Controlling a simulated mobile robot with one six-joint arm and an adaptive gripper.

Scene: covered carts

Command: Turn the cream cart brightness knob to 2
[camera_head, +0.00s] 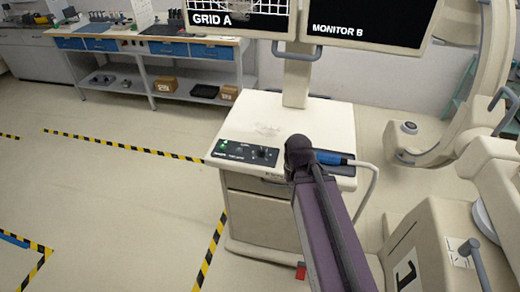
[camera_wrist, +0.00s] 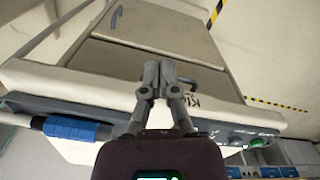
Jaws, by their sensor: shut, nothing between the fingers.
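The cream cart (camera_head: 262,200) stands in the middle of the head view, with a dark sloped control panel (camera_head: 232,150) along its front top edge. A small dark round knob (camera_head: 262,153) sits towards the panel's right part, and a green light is at its left end. The knob's setting is too small to read. In the wrist view my gripper (camera_wrist: 158,82) is shut and empty in front of the cart's front (camera_wrist: 110,85), which appears upside down. The panel (camera_wrist: 240,135) runs behind and right of the fingers there. In the head view my arm hides the gripper.
A blue-handled item (camera_head: 330,158) lies at the cart top's right side, near a side rail. Two monitors (camera_head: 345,25) rise above the cart. A large cream machine (camera_head: 440,240) crowds the right. Floor at left is open, with striped tape and a workbench (camera_head: 150,45) behind.

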